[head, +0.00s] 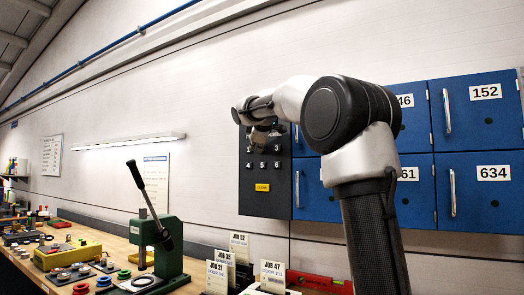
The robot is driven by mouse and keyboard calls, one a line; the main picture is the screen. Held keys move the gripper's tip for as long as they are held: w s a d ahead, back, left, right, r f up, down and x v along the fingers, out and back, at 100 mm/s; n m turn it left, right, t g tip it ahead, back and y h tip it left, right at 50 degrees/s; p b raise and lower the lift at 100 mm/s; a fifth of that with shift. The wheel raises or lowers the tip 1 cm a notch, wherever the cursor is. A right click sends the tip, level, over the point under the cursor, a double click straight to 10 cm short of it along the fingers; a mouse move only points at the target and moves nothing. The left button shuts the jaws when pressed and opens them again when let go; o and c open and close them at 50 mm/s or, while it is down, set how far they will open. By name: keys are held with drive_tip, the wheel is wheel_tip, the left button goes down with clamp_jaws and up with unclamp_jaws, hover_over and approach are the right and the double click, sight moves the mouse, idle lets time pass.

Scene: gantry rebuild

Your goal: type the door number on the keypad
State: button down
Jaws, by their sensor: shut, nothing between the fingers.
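The dark keypad (262,204) hangs on the wall beside the blue lockers. Its keys 4, 5 and 6 and a yellow key (262,187) show, and a 3 is partly visible; my arm hides the upper rows. My gripper (261,138) is shut and empty, in front of the keypad's upper part; whether it touches a key cannot be told. Locker doors read 152 (486,105) and 634 (493,189); two other labels, ending in 46 and 61, are partly hidden by my arm. Job cards (273,274) on the bench carry door lines too small to read surely.
A green lever press (167,240) stands on the wooden bench, left of the cards. A yellow box (68,254) and small coloured parts lie further left. A red level (318,283) lies right of the cards. The wall under the keypad is clear.

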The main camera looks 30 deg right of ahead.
idle(0.4)
drive_tip(key=shift+s+a, duration=0.45)
drive_tip(key=shift+a, duration=0.2)
drive_tip(key=w+a, duration=0.2)
drive_tip(key=w, duration=0.1)
drive_tip(key=w+a, duration=0.1)
drive_tip(key=w, duration=0.1)
drive_tip(key=shift+w+a, duration=0.1)
drive_tip(key=shift+a, duration=0.1)
idle(0.3)
drive_tip(key=shift+w+d, duration=0.2)
drive_tip(key=shift+d, duration=0.15)
